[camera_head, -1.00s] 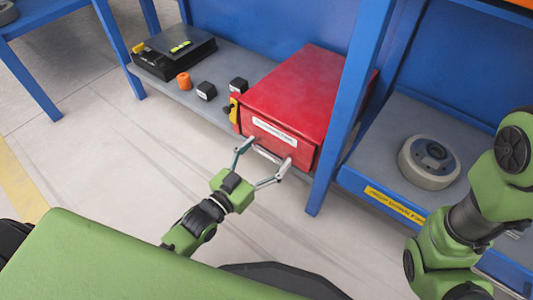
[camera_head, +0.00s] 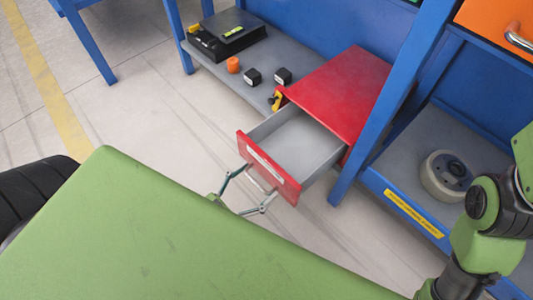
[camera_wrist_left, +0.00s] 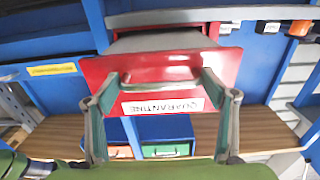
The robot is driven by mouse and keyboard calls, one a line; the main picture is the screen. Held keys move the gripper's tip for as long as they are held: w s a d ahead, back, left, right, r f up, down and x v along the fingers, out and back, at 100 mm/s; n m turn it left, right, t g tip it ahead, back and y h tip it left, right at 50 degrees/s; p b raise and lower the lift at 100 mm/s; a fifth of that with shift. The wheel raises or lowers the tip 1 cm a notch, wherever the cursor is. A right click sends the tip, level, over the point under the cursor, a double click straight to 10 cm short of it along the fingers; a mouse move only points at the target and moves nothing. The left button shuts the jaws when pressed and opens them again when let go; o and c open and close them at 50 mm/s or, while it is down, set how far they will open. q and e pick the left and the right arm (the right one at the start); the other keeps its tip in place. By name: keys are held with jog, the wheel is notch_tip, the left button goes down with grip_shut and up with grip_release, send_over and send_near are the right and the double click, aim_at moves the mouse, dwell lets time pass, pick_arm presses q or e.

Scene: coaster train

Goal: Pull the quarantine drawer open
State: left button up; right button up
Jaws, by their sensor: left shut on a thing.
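The red quarantine drawer (camera_head: 268,168) is pulled out of its red cabinet (camera_head: 345,88), and its grey inside shows empty. Its white label reads QUARANTINE in the left wrist view (camera_wrist_left: 162,105). My left gripper (camera_head: 258,191) is at the drawer front, its fingers shut on the drawer handle (camera_wrist_left: 160,86). Much of the left arm is hidden behind my green body. My right arm shows at the right edge, but its gripper is out of view.
A grey wheel (camera_head: 446,175) lies on the right shelf. Small black blocks (camera_head: 253,76), an orange part (camera_head: 233,65) and a black case (camera_head: 228,34) stand on the left shelf. A blue post (camera_head: 385,105) stands right of the cabinet. The floor before the drawer is clear.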

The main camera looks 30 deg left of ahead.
pick_arm(q)
jog(key=shift+s, duration=0.5)
jog(key=shift+f, duration=0.1)
jog(key=o, duration=1.3)
jog(key=v, duration=0.7)
jog(key=shift+s, duration=0.2)
jog(key=shift+a, duration=0.1)
